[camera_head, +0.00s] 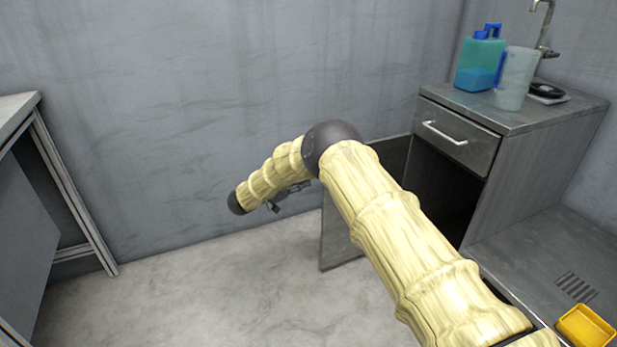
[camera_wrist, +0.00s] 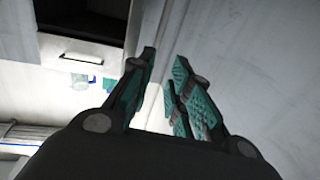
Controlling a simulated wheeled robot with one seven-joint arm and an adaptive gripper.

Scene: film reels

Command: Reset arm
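My arm reaches out over the floor in the head view. My gripper (camera_head: 283,197) shows there only in part, small and dark beside the forearm, in front of the grey wall. In the wrist view my gripper (camera_wrist: 164,57) has its two teal-padded fingers apart, with nothing between them. The gap shows a pale surface behind. No object touches the fingers.
A metal cabinet (camera_head: 540,165) stands at right, its lower door (camera_head: 340,238) swung open beside my arm. On top are a teal jug (camera_head: 480,60), a translucent pitcher (camera_head: 514,82) and a dark round object (camera_head: 547,90). A yellow container (camera_head: 586,326) sits lower right. Floor at left is clear.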

